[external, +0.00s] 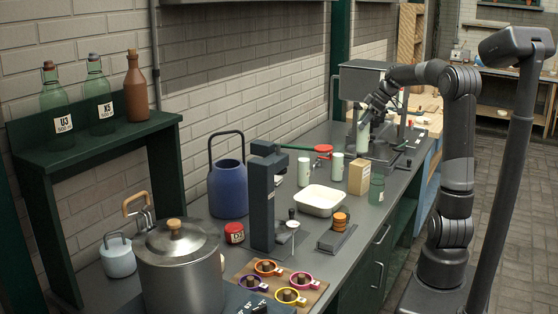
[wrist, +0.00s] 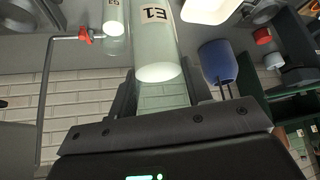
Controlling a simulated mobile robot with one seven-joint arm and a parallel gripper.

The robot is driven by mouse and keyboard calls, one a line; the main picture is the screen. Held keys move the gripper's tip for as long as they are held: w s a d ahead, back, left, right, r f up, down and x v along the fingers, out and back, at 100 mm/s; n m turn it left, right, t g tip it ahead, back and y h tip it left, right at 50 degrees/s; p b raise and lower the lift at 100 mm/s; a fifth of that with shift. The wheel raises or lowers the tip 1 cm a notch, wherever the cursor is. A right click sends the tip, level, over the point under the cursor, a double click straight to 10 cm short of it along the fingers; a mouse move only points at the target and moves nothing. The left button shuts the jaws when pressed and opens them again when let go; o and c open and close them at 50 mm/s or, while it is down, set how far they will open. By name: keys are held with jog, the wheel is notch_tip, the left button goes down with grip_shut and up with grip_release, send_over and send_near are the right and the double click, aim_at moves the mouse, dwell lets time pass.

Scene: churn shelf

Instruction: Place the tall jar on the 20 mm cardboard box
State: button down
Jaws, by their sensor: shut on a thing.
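My gripper (external: 368,110) is shut on a tall pale green jar (external: 363,138), which hangs upright above the bench's far part. In the wrist view the held jar (wrist: 152,40) carries an E1 label and shows a pale round end between my fingers. A tan cardboard box (external: 360,177) stands on the bench below and nearer the camera, apart from the held jar. I cannot read its size. Two similar pale jars stand left of the box, one close (external: 337,167) and one farther (external: 304,171).
A green glass jar (external: 376,190) stands close in front of the box. A white tray (external: 321,200) lies to its left. A dark press (external: 265,197) and blue vessel (external: 227,188) stand farther left.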

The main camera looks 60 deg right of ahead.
aim_at(363, 131)
jog(key=shift+w+f, duration=0.1)
jog(key=shift+f, duration=1.95)
jog(key=c, duration=0.7)
grip_release()
jog(key=shift+f, duration=0.15)
jog(key=v, duration=1.2)
jog(key=shift+a, duration=0.1)
